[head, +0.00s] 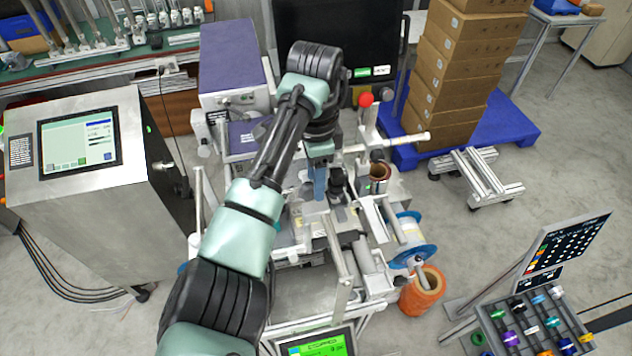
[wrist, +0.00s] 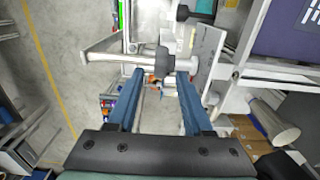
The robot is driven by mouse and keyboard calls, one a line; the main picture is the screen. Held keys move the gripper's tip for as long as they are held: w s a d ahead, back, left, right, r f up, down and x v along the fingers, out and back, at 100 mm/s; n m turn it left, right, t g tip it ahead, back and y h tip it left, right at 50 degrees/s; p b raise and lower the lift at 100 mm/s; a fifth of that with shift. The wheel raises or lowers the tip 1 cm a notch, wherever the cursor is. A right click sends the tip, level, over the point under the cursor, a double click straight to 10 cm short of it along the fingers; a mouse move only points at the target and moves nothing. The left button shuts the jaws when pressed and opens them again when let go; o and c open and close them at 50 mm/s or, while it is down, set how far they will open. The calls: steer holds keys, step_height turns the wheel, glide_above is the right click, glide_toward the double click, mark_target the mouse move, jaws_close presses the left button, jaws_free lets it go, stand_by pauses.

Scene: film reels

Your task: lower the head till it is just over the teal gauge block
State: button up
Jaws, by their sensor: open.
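My gripper (head: 320,192) points down over the middle of the machine in the head view. In the wrist view my gripper (wrist: 160,74) has its two blue fingers apart, with nothing held between them. A dark grey knob (wrist: 165,60) on a pale horizontal shaft (wrist: 110,57) lies just beyond the fingertips; contact cannot be told. A dark teal patch (wrist: 201,9) shows at the wrist view's top edge; I cannot tell whether it is the gauge block. The head cannot be picked out for certain, and my arm hides part of the machine.
A steel cabinet with a screen (head: 80,145) stands left. Cardboard boxes (head: 455,70) stand on a blue pallet (head: 515,130) behind. A blue-flanged reel (head: 410,235) and an orange roll (head: 423,290) are at the machine's right. Floor to the right (head: 540,190) is partly clear.

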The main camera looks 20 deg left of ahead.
steer(key=shift+f, duration=1.25)
steer(key=shift+f, duration=0.1)
jaws_close()
